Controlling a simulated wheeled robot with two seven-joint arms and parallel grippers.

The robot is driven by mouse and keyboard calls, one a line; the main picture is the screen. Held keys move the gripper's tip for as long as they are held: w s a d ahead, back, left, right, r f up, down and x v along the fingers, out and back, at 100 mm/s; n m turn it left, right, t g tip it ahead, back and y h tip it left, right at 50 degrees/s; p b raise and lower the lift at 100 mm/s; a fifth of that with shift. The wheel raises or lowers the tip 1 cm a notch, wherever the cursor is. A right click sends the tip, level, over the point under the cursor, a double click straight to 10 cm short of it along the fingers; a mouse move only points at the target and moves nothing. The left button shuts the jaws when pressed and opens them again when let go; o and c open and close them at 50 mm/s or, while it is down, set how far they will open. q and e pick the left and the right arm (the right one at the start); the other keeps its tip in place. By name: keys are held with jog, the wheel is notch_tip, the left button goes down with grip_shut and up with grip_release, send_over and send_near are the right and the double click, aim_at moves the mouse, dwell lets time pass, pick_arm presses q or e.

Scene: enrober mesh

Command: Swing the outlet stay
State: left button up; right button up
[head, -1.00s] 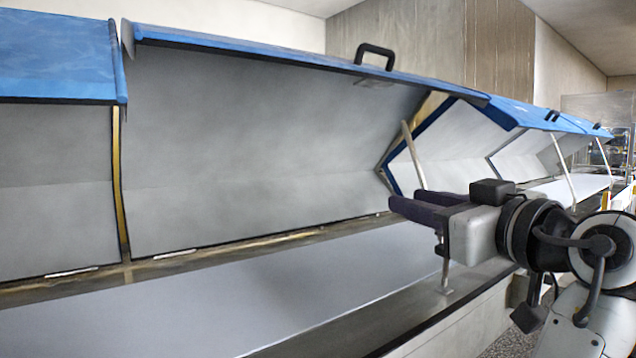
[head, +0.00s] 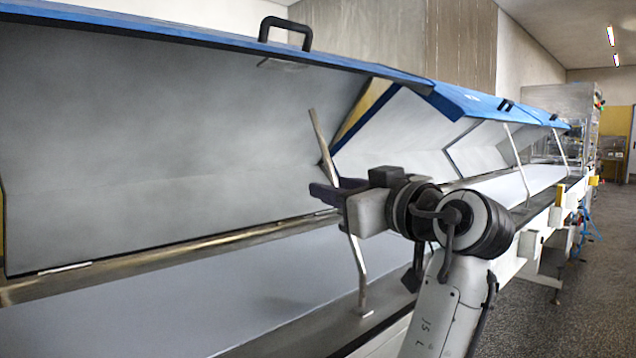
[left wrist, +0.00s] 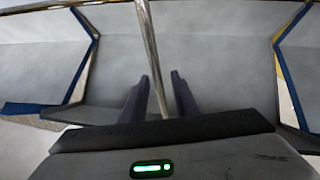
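The outlet stay (head: 357,262) is a thin metal rod standing on the machine's front ledge, tilted, with its upper end apart from the raised cover. My left gripper (head: 325,193) is at about the stay's mid-height, its dark fingers pointing left past the rod. In the left wrist view the stay (left wrist: 148,38) runs between the two fingers of my left gripper (left wrist: 160,82). Gaps show on both sides, so it is open around the rod. Part of the stay is hidden behind the fingers in the head view. My right gripper is not in view.
A large raised cover (head: 150,130) with a blue edge and black handle (head: 285,30) hangs over the pale belt (head: 200,300). More open covers (head: 490,105) with stays (head: 517,160) continue right. The floor (head: 590,310) at right is clear.

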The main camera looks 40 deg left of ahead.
pick_arm(q)
jog(key=x, duration=0.3)
jog(key=shift+w+a, duration=0.1)
jog(key=shift+a, duration=0.2)
grip_shut()
dwell(1.2)
